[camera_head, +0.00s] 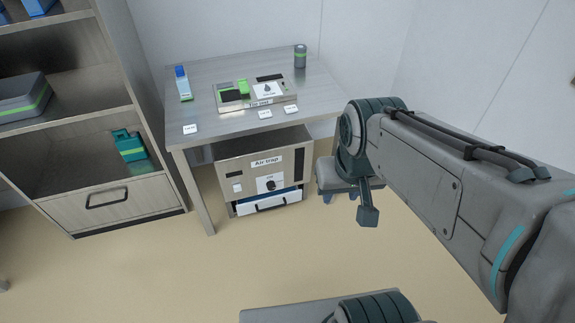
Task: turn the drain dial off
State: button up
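A box labelled "Air trap" (237,178) stands under the metal table. Its front has a dark round dial (270,185) on a white plate; the lettering there is too small to read. A second dial (267,90) sits on a white plate on the low device (225,107) on the tabletop. I cannot tell from the lettering which one is the drain dial, or how either is set. My gripper (367,214) seems to be the dark end piece right of the air trap box, apart from both dials. Its fingers cannot be made out clearly.
The table (210,70) has a blue-capped bottle (183,84), a grey can (300,56) and small white cards. A pale drawer (268,203) shows low in the box. A shelf unit (60,140) stands left.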

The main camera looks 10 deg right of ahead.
aim_at(271, 185)
jog(key=z, duration=0.35)
jog(key=k, duration=0.8)
jog(key=z, duration=0.95)
jog(key=i, duration=1.5)
jog(key=u, duration=0.45)
jog(key=i, duration=0.85)
jog(key=u, duration=1.4)
jog(key=i, duration=0.5)
jog(key=u, duration=0.45)
